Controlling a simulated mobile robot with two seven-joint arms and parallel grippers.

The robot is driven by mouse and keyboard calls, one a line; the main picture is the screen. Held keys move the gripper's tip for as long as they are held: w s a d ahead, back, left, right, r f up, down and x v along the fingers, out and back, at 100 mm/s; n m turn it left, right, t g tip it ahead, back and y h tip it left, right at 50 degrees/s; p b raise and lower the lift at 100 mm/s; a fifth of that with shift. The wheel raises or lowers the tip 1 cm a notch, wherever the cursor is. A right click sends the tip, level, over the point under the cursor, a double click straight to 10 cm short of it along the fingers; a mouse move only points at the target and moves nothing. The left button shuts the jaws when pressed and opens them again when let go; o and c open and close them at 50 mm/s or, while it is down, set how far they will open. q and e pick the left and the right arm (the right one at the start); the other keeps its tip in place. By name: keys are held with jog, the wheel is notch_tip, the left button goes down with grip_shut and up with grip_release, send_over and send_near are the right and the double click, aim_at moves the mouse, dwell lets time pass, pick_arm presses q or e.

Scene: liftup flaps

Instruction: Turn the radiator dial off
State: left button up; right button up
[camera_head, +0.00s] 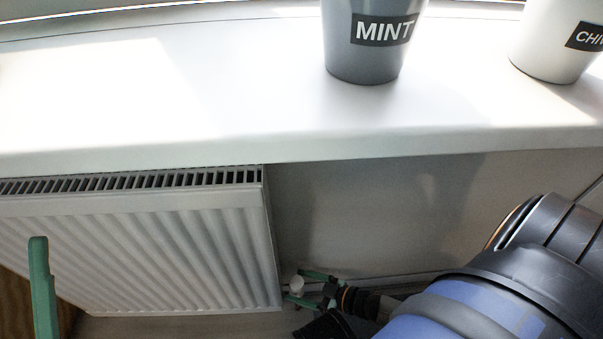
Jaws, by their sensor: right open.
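The radiator dial (297,283) is a small whitish knob low beside the right lower corner of the white radiator (170,245). My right gripper (295,285) reaches in from the right with green fingers open, one on the upper side of the dial and one on the lower side. I cannot tell whether either finger touches it. The dial's markings are too small to read. Of my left gripper (42,290), a green finger shows at the lower left, in front of the radiator and far from the dial; its other finger cannot be made out.
A white windowsill (230,110) overhangs the radiator. A grey MINT pot (368,50) and a white pot (550,40) with a partly cut-off label stand on it. A pipe runs along the wall (350,215) near the floor. My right arm covers the lower right.

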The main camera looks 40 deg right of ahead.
grip_shut()
dwell(0.5)
jog(key=shift+d+n+y, duration=0.1)
jog(key=shift+n+y, duration=0.2)
jog(key=n+g+y, duration=0.1)
jog(key=n+g+y+b, duration=0.1)
jog(key=shift+w+d+n, duration=0.15)
jog(key=shift+d+n, duration=0.05)
jog(key=shift+n, duration=0.1)
jog(key=shift+w+n+g+y, duration=0.1)
jog(key=shift+n+g+y, duration=1.1)
jog(key=shift+n+g, duration=0.2)
grip_release()
jog(key=shift+d, duration=0.1)
